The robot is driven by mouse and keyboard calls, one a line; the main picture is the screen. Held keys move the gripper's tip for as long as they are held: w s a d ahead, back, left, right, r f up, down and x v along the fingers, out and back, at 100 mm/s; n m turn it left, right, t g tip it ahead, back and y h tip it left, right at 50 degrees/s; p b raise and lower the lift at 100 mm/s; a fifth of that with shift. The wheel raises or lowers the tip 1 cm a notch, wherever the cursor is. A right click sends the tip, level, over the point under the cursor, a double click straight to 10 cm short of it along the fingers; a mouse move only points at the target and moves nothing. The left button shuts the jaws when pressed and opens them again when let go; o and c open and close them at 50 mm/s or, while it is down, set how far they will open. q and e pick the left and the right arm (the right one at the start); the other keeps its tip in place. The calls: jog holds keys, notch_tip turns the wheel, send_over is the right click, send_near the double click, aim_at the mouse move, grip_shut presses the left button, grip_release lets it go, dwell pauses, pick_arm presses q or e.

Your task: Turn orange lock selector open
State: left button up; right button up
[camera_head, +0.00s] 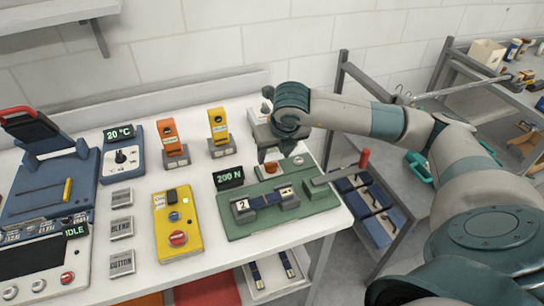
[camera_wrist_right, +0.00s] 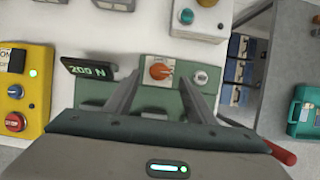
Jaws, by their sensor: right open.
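The orange lock selector (camera_head: 271,167) is a small orange-red knob on the green tester panel (camera_head: 235,222), near its back edge. In the right wrist view the selector (camera_wrist_right: 159,71) shows a light marking and sits between my fingers, slightly beyond the tips. My right gripper (camera_head: 274,154) is open just above and behind the selector. The wrist view shows its two fingers (camera_wrist_right: 160,84) apart with nothing between them. I cannot tell whether they touch the knob. My left gripper is not in view.
A "200 N" display (camera_head: 228,177) stands left of the selector; a red-handled lever (camera_head: 345,168) is at the panel's right. A yellow box with a red button (camera_head: 177,238) lies further left. Orange (camera_head: 171,139) and yellow (camera_head: 218,128) upright devices stand behind.

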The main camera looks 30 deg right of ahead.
aim_at(271, 163)
jog(key=shift+p+x, duration=0.5)
jog(key=shift+x, duration=1.9)
jog(key=shift+c, duration=0.3)
jog(key=c, duration=1)
